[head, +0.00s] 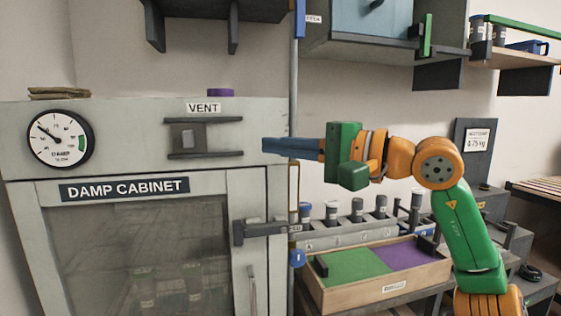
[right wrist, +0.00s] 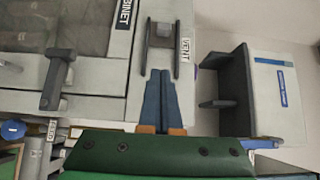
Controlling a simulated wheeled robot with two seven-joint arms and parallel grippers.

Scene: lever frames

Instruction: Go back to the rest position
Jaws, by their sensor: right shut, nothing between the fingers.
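My right gripper (head: 266,146) reaches in from the right in the head view, its blue fingers pointing left at the front of the damp cabinet (head: 120,140). The fingers lie together with nothing between them; they also show in the right wrist view (right wrist: 160,76). The vent lever (head: 187,137), a small grey block between two dark rails under the VENT label, is left of the fingertips. In the right wrist view the vent lever (right wrist: 161,33) is straight ahead of the fingertips, with a gap between. My left gripper is not in view.
A round gauge (head: 60,139) is on the cabinet's upper left. A dark door latch (head: 260,229) sits below my right gripper. A wooden tray (head: 390,287) with green and purple sections stands below my right arm. A wall cabinet (head: 365,22) hangs above it.

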